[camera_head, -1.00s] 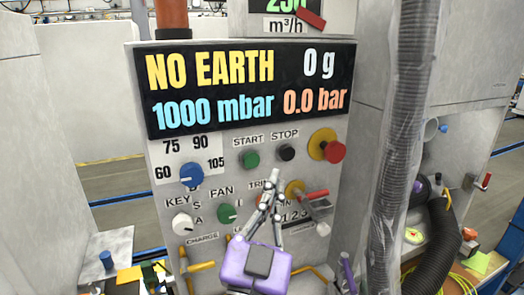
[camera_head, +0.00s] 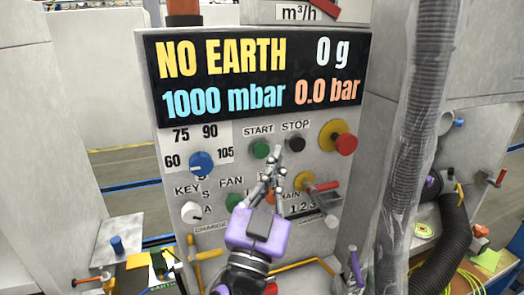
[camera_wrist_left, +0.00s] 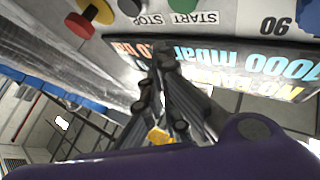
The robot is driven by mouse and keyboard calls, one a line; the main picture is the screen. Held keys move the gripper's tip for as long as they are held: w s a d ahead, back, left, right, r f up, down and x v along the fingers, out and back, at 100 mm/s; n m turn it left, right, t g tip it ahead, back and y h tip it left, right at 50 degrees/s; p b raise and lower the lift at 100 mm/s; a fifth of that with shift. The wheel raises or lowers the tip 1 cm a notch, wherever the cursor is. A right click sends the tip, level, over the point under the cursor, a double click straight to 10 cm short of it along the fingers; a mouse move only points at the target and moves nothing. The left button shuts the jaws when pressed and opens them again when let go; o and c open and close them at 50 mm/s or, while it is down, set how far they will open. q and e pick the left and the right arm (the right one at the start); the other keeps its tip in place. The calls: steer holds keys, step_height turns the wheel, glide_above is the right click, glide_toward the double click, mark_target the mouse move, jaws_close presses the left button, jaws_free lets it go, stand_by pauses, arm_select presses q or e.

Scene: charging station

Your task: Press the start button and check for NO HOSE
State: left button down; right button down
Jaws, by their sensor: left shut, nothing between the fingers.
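The display (camera_head: 255,77) on the grey panel reads NO EARTH, 0 g, 1000 mbar and 0.0 bar. The green start button (camera_head: 260,149) sits under the START label, left of the black stop button (camera_head: 296,144). My left gripper (camera_head: 277,155) is shut and empty. In the head view its fingertips point up, just below and between the two buttons; I cannot tell whether they touch the panel. In the left wrist view the shut fingers (camera_wrist_left: 163,60) show below the upside-down START and STOP labels. A small part of my right gripper (camera_head: 352,255) shows at the lower right.
A red button on a yellow base (camera_head: 345,143) is right of the stop button. A blue knob (camera_head: 201,164), a white key knob (camera_head: 190,210) and a red-handled main switch (camera_head: 325,187) surround the gripper. A grey corrugated hose (camera_head: 416,150) hangs at right.

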mark_target(265, 154)
arm_select(q)
steer(key=w, duration=0.1)
steer(key=w+a, duration=0.1)
steer(key=w, duration=0.1)
steer(key=w+a, duration=0.1)
steer(key=shift+w, duration=0.3)
arm_select(e)
steer(key=shift+s+d+f, duration=0.1)
steer(key=shift+s+f, duration=0.25)
steer(key=shift+s, duration=0.4)
steer(key=shift+w, duration=0.1)
steer(key=shift+w+r, duration=0.3)
steer(key=shift+w, duration=0.25)
steer(key=shift+s+f, duration=0.15)
steer(key=shift+s, duration=0.1)
arm_select(q)
steer(key=shift+w, duration=0.25)
steer(key=shift+w+a, duration=0.1)
steer(key=shift+w, duration=0.05)
arm_select(e)
steer(key=shift+s, duration=0.25)
